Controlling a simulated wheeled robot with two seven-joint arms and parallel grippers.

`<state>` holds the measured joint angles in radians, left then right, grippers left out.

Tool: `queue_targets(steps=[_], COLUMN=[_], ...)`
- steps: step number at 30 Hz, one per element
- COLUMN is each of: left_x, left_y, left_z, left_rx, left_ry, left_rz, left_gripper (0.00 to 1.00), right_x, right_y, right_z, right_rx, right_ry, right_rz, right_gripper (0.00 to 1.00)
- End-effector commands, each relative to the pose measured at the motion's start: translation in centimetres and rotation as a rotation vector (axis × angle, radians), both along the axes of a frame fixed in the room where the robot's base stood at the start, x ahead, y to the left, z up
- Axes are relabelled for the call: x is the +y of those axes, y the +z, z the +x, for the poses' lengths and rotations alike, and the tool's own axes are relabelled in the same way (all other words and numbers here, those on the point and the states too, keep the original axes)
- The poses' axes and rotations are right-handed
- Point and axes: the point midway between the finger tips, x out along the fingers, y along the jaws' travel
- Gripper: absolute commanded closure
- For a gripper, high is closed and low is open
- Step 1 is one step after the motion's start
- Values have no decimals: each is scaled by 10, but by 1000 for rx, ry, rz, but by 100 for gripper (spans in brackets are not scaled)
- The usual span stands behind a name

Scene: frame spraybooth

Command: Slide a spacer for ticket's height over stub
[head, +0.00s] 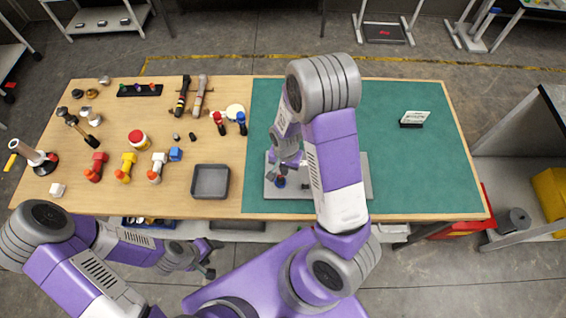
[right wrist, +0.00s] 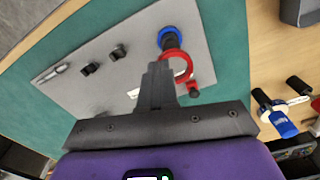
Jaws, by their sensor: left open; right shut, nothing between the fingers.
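A grey plate (head: 343,190) lies on the green mat. In the right wrist view, a dark post with a blue collar (right wrist: 168,39) stands on the plate (right wrist: 150,30), with a red ring (right wrist: 181,66) beside it; I cannot tell which part is the stub. Two short dark cylinders (head: 177,138) (head: 192,136), possibly spacers, lie on the bare wood. The white ticket (head: 416,116) stands in a black holder at the right; its text is unreadable. My right gripper (head: 283,164) is shut and empty above the plate; its fingers (right wrist: 157,72) partly cover the ring. My left gripper (head: 207,262) is open, off the table's front edge.
A dark tray (head: 210,194) lies left of the mat. Red, yellow and white fittings (head: 127,168) and a blue block (head: 175,154) stand left of it. Red- and blue-handled tools (head: 241,122) lie near the mat's left edge. The mat's right half is mostly clear.

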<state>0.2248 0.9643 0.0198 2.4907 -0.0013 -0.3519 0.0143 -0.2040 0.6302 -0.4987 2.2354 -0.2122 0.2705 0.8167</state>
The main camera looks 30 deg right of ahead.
Motion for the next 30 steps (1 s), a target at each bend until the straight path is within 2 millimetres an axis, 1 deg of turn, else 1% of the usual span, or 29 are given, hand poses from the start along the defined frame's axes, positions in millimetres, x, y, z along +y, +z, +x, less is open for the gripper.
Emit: queue_targets(steps=[16, 21, 30], left_x=[0, 0, 0], left_y=[-31, -34, -33], left_z=[0, 0, 0], left_rx=[0, 0, 0], left_ry=[0, 0, 0], left_rz=[0, 0, 0], left_gripper=[35, 35, 35], right_x=[0, 0, 0], right_y=[-38, -41, -41], right_z=[0, 0, 0], right_rx=[0, 0, 0], right_ry=[2, 2, 2], right_rz=[0, 0, 0], right_gripper=[100, 100, 100])
